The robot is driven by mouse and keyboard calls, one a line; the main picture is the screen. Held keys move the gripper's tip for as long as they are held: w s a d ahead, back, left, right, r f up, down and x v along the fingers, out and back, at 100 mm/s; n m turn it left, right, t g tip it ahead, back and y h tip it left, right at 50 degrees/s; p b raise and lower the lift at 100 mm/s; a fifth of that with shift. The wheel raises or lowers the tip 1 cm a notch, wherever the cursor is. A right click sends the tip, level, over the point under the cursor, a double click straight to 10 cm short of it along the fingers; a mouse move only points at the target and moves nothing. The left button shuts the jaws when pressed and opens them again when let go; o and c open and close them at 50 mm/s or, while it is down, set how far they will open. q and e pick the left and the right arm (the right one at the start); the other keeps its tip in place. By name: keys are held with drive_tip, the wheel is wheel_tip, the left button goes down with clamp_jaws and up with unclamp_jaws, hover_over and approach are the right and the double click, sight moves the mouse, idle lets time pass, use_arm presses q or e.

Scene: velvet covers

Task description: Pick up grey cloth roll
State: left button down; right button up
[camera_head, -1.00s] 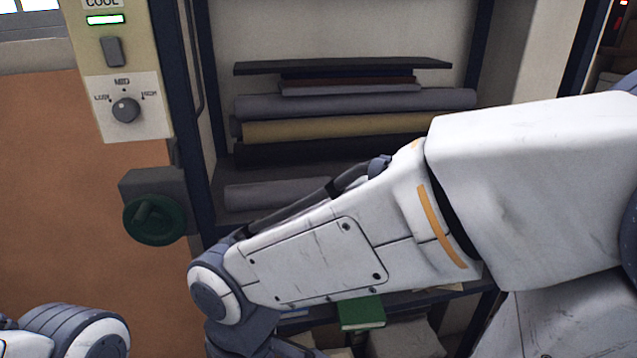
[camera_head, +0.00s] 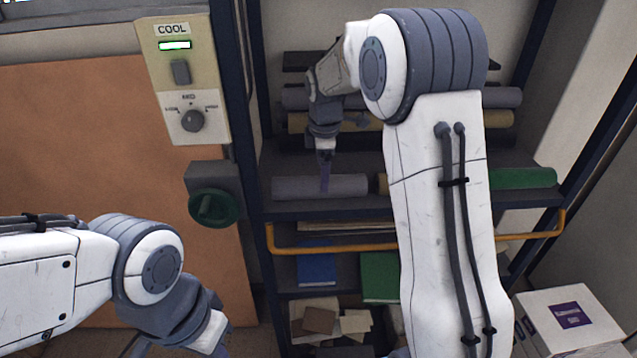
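A short grey cloth roll (camera_head: 348,186) lies flat on the middle shelf, left of a green roll. A longer grey roll (camera_head: 500,97) lies in the stack above. My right gripper (camera_head: 325,176) points down at the short grey roll, with a finger overlapping its middle in the picture. I cannot tell whether it touches the roll or how far its fingers are apart. My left gripper (camera_head: 216,346) hangs low at the bottom edge, partly cut off, away from the shelves.
The green roll (camera_head: 523,178) lies at the shelf's right end. An orange rail (camera_head: 345,252) runs along the shelf front. A green knob (camera_head: 214,208) and a control panel (camera_head: 183,75) stand to the left. A white box (camera_head: 570,325) sits low at right. My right arm hides the shelf's middle.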

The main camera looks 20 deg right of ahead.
sight(319, 187)
drive_tip(key=f+p, duration=0.1)
drive_tip(key=f, duration=0.1)
drive_tip(key=w+f+p, duration=0.1)
drive_tip(key=f, duration=0.1)
drive_tip(key=shift+w+d+f, duration=0.1)
drive_tip(key=shift+w+f, duration=0.1)
drive_tip(key=shift+f, duration=0.1)
drive_tip(key=shift+w+f, duration=0.1)
drive_tip(key=shift+f, duration=0.45)
drive_tip(key=c, duration=1.5)
drive_tip(key=shift+r, duration=0.1)
clamp_jaws()
